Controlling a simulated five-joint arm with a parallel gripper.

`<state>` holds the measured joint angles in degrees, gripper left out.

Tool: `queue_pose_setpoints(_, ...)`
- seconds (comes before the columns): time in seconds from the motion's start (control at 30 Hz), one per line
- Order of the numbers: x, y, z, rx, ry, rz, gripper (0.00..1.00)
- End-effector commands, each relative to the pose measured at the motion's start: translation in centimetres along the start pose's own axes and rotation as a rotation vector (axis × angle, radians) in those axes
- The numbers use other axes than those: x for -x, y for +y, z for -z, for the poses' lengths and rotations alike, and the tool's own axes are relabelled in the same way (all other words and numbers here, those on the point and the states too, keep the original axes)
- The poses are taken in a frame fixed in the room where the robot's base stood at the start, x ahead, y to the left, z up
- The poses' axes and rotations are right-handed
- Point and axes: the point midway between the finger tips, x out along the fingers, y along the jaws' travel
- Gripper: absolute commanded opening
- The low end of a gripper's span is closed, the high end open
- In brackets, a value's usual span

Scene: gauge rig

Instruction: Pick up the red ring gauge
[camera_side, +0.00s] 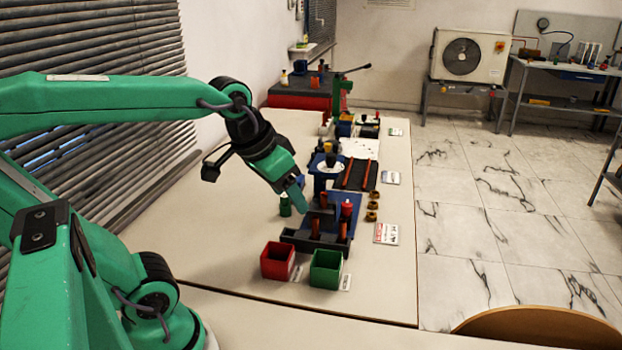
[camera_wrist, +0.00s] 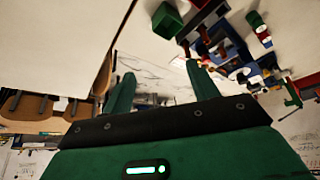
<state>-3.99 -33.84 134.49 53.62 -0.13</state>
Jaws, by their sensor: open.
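A small red upright piece (camera_side: 347,208) stands on the dark blue rig, to the right of my gripper in the side view. It looks like the red gauge, but its ring shape is too small to make out. A green cylinder (camera_side: 285,205) stands just left of the fingertips in the side view.
A dark rack (camera_side: 318,246) with orange-handled pieces lies in front of the rig. A red bin (camera_side: 277,261) and a green bin (camera_side: 325,268) stand nearer. The table's left part is clear.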

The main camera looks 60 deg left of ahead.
Motion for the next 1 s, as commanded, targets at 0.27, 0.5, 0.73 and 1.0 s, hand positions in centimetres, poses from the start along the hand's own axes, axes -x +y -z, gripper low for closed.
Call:
queue_pose_setpoints(0.27,-0.6,-3.0,5.8,0.089,-0.060,0.038,0.59)
queue_pose_setpoints(0.5,-2.1,-6.3,10.2,0.165,-0.108,0.067,0.59)
queue_pose_setpoints(0.73,-4.2,-10.2,13.8,0.238,-0.152,0.091,0.59)
queue_pose_setpoints(1.0,-7.6,-15.6,17.0,0.327,-0.206,0.115,0.59)
